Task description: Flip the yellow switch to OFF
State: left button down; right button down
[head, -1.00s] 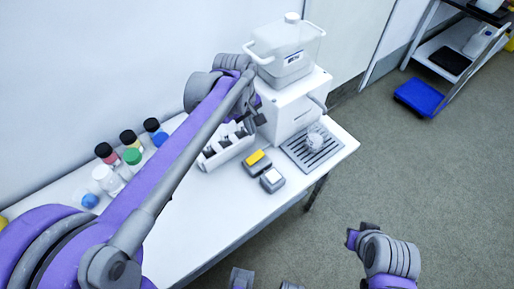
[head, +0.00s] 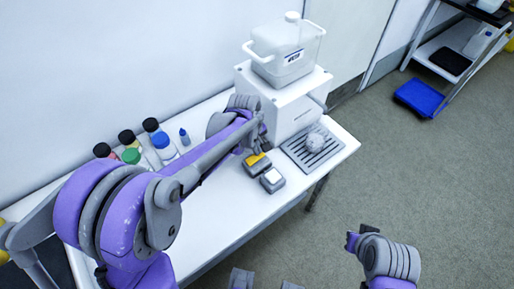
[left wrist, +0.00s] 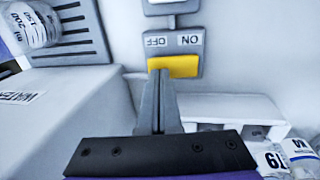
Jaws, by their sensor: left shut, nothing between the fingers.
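The yellow switch (head: 256,160) is a rocker on a small grey box on the white table. In the left wrist view the yellow rocker (left wrist: 173,66) is close up, with OFF and ON printed upside down on the box beside it. My left gripper (head: 262,146) is just over the yellow switch. Its fingers (left wrist: 161,75) are shut and empty, with their tips over the lower edge of the yellow rocker. I cannot tell whether they touch it.
A similar grey box with a white switch (head: 272,179) stands beside it. A white dispenser (head: 290,102) carries a clear jug (head: 287,52); a slotted drip tray (head: 300,157) with a clear vessel is in front. Several bottles stand at the left. A vial rack (left wrist: 225,105) is near the fingers.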

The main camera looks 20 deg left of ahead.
pick_arm(q)
jog(key=shift+w+d+f+g, duration=0.1)
jog(key=shift+d+f+g, duration=0.05)
jog(key=shift+f+g, duration=0.15)
dwell(0.4)
jog(key=shift+s+a+r, duration=0.1)
jog(key=shift+s+a, duration=0.2)
jog(key=shift+s, duration=0.1)
jog(key=shift+s+a+r, duration=0.1)
jog(key=shift+s+a, duration=0.2)
